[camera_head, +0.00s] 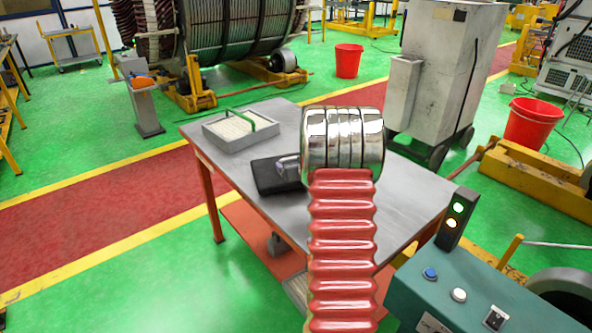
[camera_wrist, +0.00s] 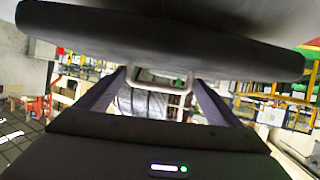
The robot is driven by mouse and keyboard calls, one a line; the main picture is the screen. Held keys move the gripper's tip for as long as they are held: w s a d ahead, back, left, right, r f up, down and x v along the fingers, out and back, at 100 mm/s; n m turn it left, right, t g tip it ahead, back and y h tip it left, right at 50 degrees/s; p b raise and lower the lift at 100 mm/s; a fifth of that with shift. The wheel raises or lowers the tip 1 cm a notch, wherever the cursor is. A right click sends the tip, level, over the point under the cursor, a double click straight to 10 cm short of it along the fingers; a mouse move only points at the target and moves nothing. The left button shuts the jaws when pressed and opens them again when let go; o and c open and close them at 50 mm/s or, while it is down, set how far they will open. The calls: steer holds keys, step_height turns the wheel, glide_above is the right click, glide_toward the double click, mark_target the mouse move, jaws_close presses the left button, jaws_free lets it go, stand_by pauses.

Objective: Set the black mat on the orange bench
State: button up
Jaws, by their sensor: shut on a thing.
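The black mat (camera_head: 268,180) is a dark, flat square in the head view, over the left middle of the bench's grey top. The orange bench (camera_head: 225,165) has orange legs and a lower orange shelf. My gripper (camera_head: 290,166) is at the mat's right side, partly hidden behind my silver arm joint. In the wrist view the mat (camera_wrist: 160,42) fills the upper part as a thick dark slab across my fingers. My gripper (camera_wrist: 160,80) is shut on it. I cannot tell whether the mat touches the bench top or is slightly above it.
A grey tray (camera_head: 222,140) with a green handle stands at the bench's back left, close behind the mat. The bench top right of my arm is clear. A teal control console (camera_head: 460,290) stands at front right. A grey cabinet (camera_head: 445,70) stands behind the bench.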

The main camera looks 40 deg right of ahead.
steer(key=shift+f, duration=1.25)
steer(key=o, duration=1.2)
steer(key=v, duration=1.2)
steer(key=shift+a+r, duration=0.1)
